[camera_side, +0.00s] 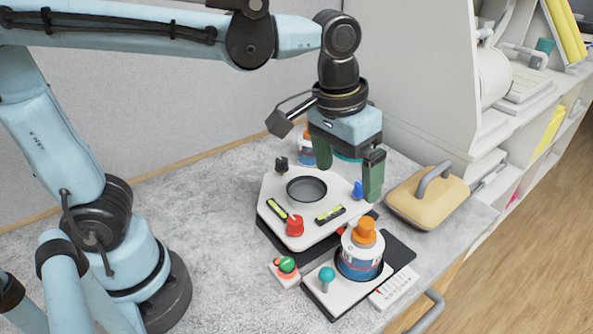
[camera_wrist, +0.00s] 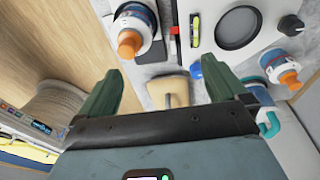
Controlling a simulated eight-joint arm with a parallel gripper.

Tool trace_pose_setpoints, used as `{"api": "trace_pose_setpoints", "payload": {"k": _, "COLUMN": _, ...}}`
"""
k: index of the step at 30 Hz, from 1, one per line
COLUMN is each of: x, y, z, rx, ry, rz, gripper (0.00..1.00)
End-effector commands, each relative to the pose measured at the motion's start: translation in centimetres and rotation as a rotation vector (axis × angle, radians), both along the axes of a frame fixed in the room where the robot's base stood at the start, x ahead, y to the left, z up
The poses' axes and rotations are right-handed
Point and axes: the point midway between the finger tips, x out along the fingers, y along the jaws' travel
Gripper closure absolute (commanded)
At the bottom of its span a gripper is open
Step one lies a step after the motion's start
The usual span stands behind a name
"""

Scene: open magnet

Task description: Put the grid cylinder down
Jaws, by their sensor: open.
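No label marks the grid cylinder, and two similar cylinders show. One white-and-blue cylinder with an orange top (camera_side: 361,262) stands upright on a dark base at the front right; it also shows in the wrist view (camera_wrist: 133,28). A second orange-topped cylinder (camera_side: 306,152) stands behind the white plate, partly hidden; it also shows in the wrist view (camera_wrist: 279,68). The white plate (camera_side: 325,240) has an empty-looking round dark recess (camera_side: 307,189). My gripper (camera_side: 347,175) is open above the plate's back right edge. In the wrist view my gripper (camera_wrist: 168,76) holds nothing between its fingers.
A tan block with a grey handle (camera_side: 427,199) lies right of the plate. A red knob (camera_side: 295,226), a blue knob (camera_side: 358,189) and a black knob (camera_side: 281,164) rise from the plate. A small box with a green button (camera_side: 286,267) sits in front. The left counter is clear.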

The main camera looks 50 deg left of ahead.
Motion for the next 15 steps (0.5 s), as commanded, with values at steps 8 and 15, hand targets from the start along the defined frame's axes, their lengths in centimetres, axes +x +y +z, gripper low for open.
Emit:
{"api": "trace_pose_setpoints", "payload": {"k": 8, "x": -2.1, "y": 8.4, "z": -2.4, "rx": -0.001, "ry": -0.293, "rz": 0.017, "gripper": 0.01}}
{"api": "trace_pose_setpoints", "payload": {"k": 15, "x": -3.4, "y": 11.8, "z": -4.1, "rx": 0.048, "ry": -0.443, "rz": 0.02, "gripper": 0.01}}
